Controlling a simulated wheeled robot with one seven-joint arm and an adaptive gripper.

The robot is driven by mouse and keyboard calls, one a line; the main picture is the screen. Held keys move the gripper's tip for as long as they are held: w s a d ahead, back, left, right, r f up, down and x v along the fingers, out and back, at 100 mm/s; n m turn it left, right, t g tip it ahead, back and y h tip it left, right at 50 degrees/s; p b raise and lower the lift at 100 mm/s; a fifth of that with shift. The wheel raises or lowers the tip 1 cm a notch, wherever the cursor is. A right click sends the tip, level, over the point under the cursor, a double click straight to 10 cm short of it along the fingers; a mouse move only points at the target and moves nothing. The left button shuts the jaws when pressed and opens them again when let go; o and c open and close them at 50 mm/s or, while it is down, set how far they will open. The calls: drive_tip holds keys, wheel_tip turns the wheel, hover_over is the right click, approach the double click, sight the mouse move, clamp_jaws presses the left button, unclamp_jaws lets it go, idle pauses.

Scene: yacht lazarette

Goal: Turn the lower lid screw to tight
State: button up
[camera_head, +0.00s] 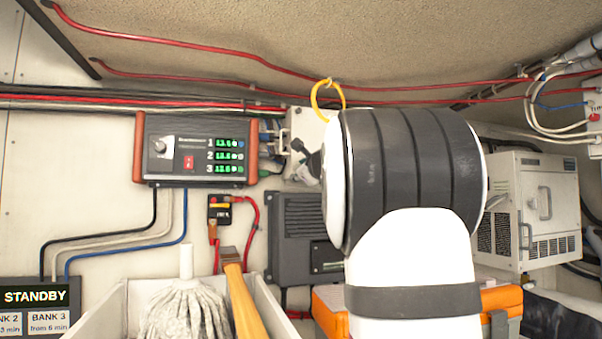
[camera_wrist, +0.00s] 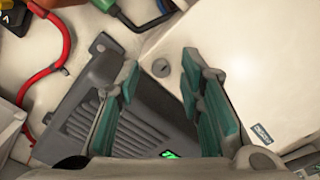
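In the wrist view a small round grey screw (camera_wrist: 160,68) sits near a corner of a white box lid (camera_wrist: 225,65). A short mark, perhaps its slot, shows on its head, but its angle is too small to read. My gripper (camera_wrist: 160,60) is open, with its two green-padded fingers on either side of the screw in the picture. The fingers do not touch the screw, and the distance to the lid is hard to tell. In the head view part of the white box (camera_head: 303,128) shows. My arm hides the screw and most of the lid there.
A dark ribbed unit (camera_head: 295,235) is beside the lid, also seen in the wrist view (camera_wrist: 110,95). Red cables (camera_wrist: 62,45) and a green plug (camera_wrist: 120,12) are close by. A display panel (camera_head: 195,150), mop (camera_head: 188,310) and white cabinet (camera_head: 540,210) surround the arm.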

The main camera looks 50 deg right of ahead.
drive_tip(key=v, duration=1.1)
drive_tip(key=shift+s, duration=0.2)
drive_tip(key=shift+a, duration=0.15)
